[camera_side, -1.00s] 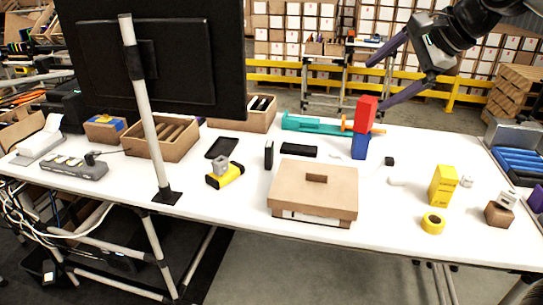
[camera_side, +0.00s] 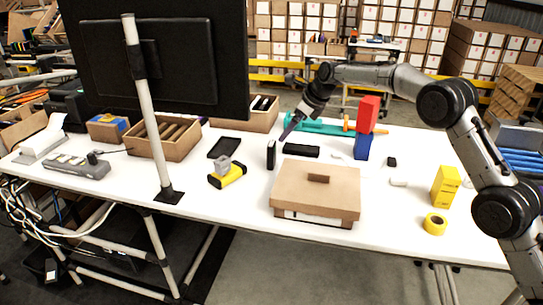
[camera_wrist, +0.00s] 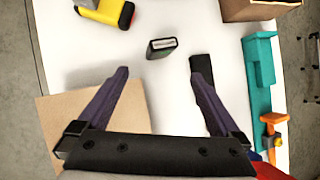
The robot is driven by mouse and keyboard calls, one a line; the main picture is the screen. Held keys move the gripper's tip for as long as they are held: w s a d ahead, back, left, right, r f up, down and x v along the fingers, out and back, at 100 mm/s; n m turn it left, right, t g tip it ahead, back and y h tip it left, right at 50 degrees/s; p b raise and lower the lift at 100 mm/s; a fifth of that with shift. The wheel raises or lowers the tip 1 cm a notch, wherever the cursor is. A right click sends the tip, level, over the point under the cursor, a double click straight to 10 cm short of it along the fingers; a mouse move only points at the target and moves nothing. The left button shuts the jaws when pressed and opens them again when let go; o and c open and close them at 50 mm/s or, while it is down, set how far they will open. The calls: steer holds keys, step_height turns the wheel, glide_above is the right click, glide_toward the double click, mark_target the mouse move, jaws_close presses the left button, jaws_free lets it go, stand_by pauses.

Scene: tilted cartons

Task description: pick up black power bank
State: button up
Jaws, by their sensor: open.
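A small black block (camera_side: 271,155) stands upright on the white table, left of a flat black bar (camera_side: 301,150). I cannot tell for certain which is the power bank. In the wrist view the standing block (camera_wrist: 162,48) shows a pale panel on its top and lies ahead of the fingertips, between their lines. The flat bar (camera_wrist: 202,68) is by the right fingertip. My gripper (camera_side: 285,136) is above the table close to the standing block.
A brown carton (camera_side: 316,187) lies in front. A teal tool (camera_side: 305,124) is behind, and red and blue blocks (camera_side: 366,115) stack to the right. A yellow device (camera_side: 228,176), a black tray (camera_side: 223,147) and a monitor (camera_side: 160,60) are at left.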

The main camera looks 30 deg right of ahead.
mark_target(275, 148)
steer(key=x, duration=1.3)
steer(key=shift+w+f, duration=0.2)
steer(key=c, duration=1.4)
steer(key=shift+c, duration=0.4)
steer(key=shift+r, duration=0.1)
